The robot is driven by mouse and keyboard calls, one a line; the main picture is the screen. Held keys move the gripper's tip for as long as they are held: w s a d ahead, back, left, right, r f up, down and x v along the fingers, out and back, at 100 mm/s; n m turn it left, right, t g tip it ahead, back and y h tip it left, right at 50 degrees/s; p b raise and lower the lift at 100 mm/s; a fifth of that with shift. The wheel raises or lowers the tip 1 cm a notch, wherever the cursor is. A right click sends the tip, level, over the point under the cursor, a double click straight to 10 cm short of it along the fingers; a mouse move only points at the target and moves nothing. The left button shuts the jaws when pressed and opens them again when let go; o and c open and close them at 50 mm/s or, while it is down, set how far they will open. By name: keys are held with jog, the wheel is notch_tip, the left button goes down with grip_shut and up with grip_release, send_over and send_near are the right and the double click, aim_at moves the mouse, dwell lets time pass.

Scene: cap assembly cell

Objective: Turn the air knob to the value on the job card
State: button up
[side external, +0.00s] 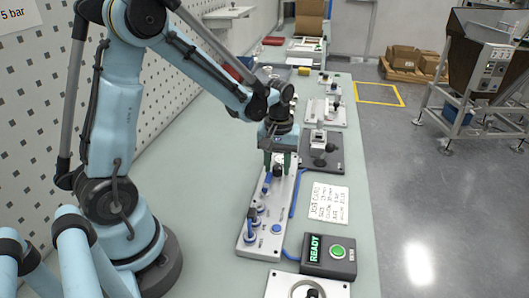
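My gripper (280,162) points down over the far end of a pale grey control panel (252,243). Its dark green fingers are apart, one on each side of a small black knob (278,171) on the panel. I cannot tell whether the fingers touch this knob, and its pointer and scale are not readable. The white job card (329,203) lies on the bench to the right of the panel. Its heading shows, but the handwritten values are too small to read surely. Blue-labelled fittings (250,234) sit at the panel's near end.
A dark box (328,256) with a lit READY display and green button stands near right. A blue hose (296,195) runs beside the panel. A dark fixture (321,150) stands beyond the card. A cut-off wall sign (17,14) reads "5 bar".

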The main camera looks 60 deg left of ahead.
grip_shut()
jog(key=shift+m, duration=2.9)
jog(key=shift+o, duration=1.8)
grip_release()
jog(key=shift+r, duration=0.15)
